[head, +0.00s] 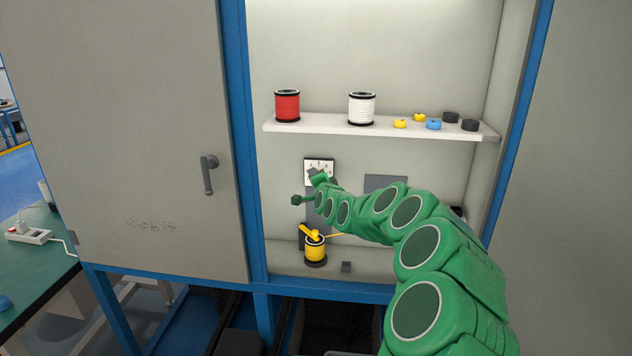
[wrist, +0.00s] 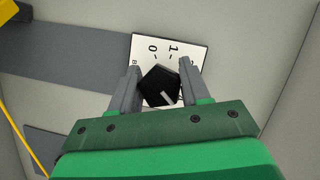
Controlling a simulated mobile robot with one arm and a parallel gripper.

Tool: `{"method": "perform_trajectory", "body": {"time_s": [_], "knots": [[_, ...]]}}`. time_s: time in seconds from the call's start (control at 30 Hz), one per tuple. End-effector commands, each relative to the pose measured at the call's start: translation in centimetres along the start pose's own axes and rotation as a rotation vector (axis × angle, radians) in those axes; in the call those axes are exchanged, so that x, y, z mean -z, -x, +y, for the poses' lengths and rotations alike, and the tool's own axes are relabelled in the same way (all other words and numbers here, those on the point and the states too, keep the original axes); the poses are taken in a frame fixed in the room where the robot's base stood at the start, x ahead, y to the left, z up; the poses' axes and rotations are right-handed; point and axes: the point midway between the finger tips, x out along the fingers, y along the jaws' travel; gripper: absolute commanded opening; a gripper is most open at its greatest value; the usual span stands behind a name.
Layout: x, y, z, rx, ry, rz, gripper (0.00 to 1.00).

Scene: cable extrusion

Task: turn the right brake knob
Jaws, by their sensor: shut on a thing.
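The brake knob (wrist: 160,86) is a black, faceted knob with a white pointer line, on a white dial plate (wrist: 185,50) marked 0 and 1. In the wrist view my gripper (wrist: 158,80) has one grey finger on each side of the knob and is shut on it. The pointer line is toward the lower right of the knob in that view. In the head view the dial plate (head: 319,166) is on the cabinet's back wall, and my green gripper and wrist hide the knob and the lower part of the plate.
A shelf (head: 390,128) above holds a red spool (head: 287,105), a white spool (head: 362,108) and several small caps. A yellow spool (head: 315,248) stands below my wrist, with a yellow strand running right. The cabinet door (head: 130,150) is at the left.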

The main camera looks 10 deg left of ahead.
Motion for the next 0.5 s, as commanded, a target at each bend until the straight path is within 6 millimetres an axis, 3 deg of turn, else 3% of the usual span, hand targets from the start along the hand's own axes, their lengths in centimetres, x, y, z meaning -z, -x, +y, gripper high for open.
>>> {"method": "perform_trajectory", "body": {"time_s": [0.07,0.1,0.23,0.5], "knots": [[0.27,0.01,0.31,-0.004,-0.003,0.003,0.16],[0.27,0.01,0.31,-0.004,-0.003,0.003,0.48],[0.24,0.0,0.26,-0.003,-0.002,0.003,0.68],[0.12,0.0,0.14,-0.002,-0.001,0.002,0.7]]}}
